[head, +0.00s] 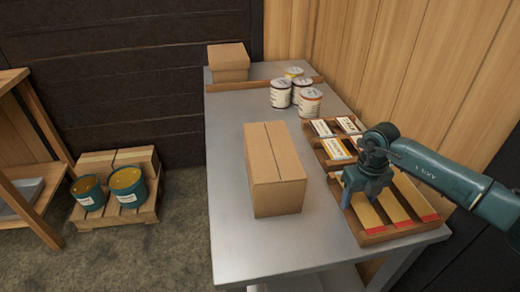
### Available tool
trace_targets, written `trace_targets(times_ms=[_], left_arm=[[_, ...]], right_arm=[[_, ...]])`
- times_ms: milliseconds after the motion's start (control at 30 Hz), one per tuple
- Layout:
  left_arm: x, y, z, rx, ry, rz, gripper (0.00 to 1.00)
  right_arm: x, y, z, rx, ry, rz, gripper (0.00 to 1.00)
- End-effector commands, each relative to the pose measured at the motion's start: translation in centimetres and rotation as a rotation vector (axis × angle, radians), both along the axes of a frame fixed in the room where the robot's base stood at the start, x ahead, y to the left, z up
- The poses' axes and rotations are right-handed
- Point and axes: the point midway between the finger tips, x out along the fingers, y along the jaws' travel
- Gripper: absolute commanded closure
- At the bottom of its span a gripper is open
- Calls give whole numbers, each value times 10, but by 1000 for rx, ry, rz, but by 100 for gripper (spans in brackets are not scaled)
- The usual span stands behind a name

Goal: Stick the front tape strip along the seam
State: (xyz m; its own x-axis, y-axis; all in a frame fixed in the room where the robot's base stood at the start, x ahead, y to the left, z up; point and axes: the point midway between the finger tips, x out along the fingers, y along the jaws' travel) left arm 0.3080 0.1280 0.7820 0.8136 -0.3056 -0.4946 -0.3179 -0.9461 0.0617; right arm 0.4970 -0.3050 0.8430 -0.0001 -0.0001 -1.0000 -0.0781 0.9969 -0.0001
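A closed cardboard box (275,169) stands on the metal table, with a seam running lengthwise along its top. Several tan tape strips with red ends lie side by side in a wooden tray (375,239) at the table's front right; the frontmost strip shows at the left (367,217). My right gripper (347,198) points down over the left side of this tray, to the right of the box and apart from it. Its fingertips are small and partly hidden, so I cannot tell whether they are open or hold a strip. My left gripper is out of view.
Another wooden tray (327,159) holds labels or cards behind the strips. Several cans (281,93) stand further back, near a wooden bar and a smaller box (228,62). The metal table (228,200) is clear left of the box.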

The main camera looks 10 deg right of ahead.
Motion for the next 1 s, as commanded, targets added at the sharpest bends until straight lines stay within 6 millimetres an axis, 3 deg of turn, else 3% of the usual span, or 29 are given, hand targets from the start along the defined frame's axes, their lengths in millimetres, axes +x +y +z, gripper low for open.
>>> trace_targets(times_ms=[267, 567, 1000], left_arm=[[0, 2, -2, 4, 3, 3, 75], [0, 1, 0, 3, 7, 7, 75], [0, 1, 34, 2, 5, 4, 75]], right_arm=[[0, 0, 0, 0, 0, 0, 66], [0, 0, 5, 0, -1, 0, 67], [0, 0, 49, 0, -2, 0, 67]])
